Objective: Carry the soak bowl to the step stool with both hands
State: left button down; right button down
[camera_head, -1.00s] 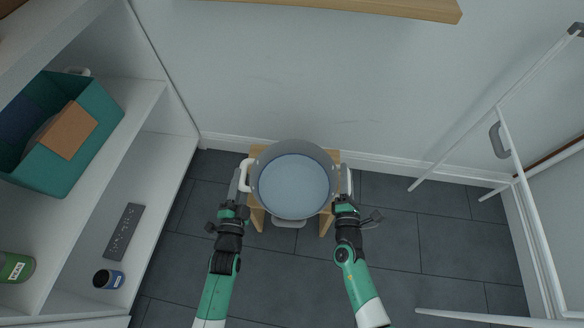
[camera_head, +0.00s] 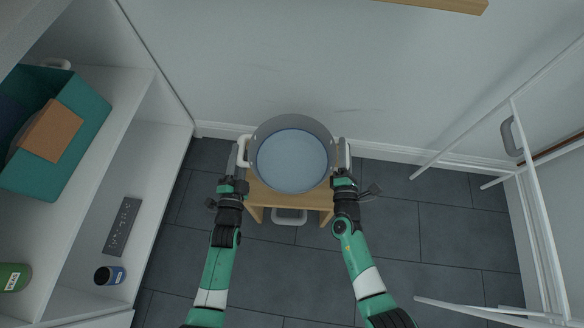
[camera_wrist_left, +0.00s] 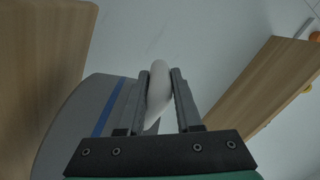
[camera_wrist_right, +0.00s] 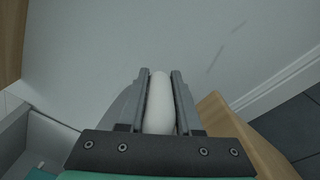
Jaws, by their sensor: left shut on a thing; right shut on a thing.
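The soak bowl (camera_head: 291,160) is a round grey bowl with pale blue liquid and a white handle on each side. My left gripper (camera_head: 241,158) is shut on its left handle, which also shows between the fingers in the left wrist view (camera_wrist_left: 158,88). My right gripper (camera_head: 344,160) is shut on the right handle, seen in the right wrist view (camera_wrist_right: 159,105). The wooden step stool (camera_head: 290,203) is below the bowl in the head view and partly hidden by it. I cannot tell whether the bowl touches the stool.
A white rack (camera_head: 525,190) stands at the right. The wall is close behind the stool. Dark tiled floor (camera_head: 400,230) is clear right of it.

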pick_arm(q)
jog(key=shift+s+d+r, duration=0.1)
jog(key=shift+d+r, duration=0.1)
pick_arm(e)
jog(key=shift+a+r, duration=0.15)
jog(key=shift+a, duration=0.05)
pick_arm(q)
jog(key=shift+f, duration=0.1)
pick_arm(e)
jog(key=shift+w, duration=0.1)
